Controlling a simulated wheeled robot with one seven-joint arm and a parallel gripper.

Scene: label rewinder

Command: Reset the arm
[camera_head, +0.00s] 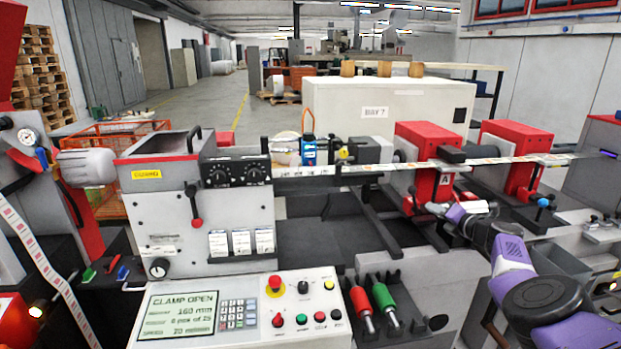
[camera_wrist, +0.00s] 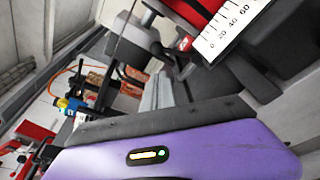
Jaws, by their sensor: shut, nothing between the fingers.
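My purple and dark grey arm reaches in from the lower right in the head view. My gripper (camera_head: 457,213) is at its far end, small and partly hidden by the wrist, in front of the red block marked A (camera_head: 432,160). It is shut, and I see nothing held in it. In the wrist view a purple housing with a small lit display (camera_wrist: 150,155) and a dark bar fill the lower part. The fingertips cannot be made out clearly there.
A label web (camera_head: 310,170) runs across the machine near my gripper. A second red block (camera_head: 510,150) stands to the right. The control panel (camera_head: 245,310) reads "CLAMP OPEN". Red (camera_head: 361,303) and green (camera_head: 383,300) handled tools stand beside it. A scale (camera_wrist: 232,27) shows in the wrist view.

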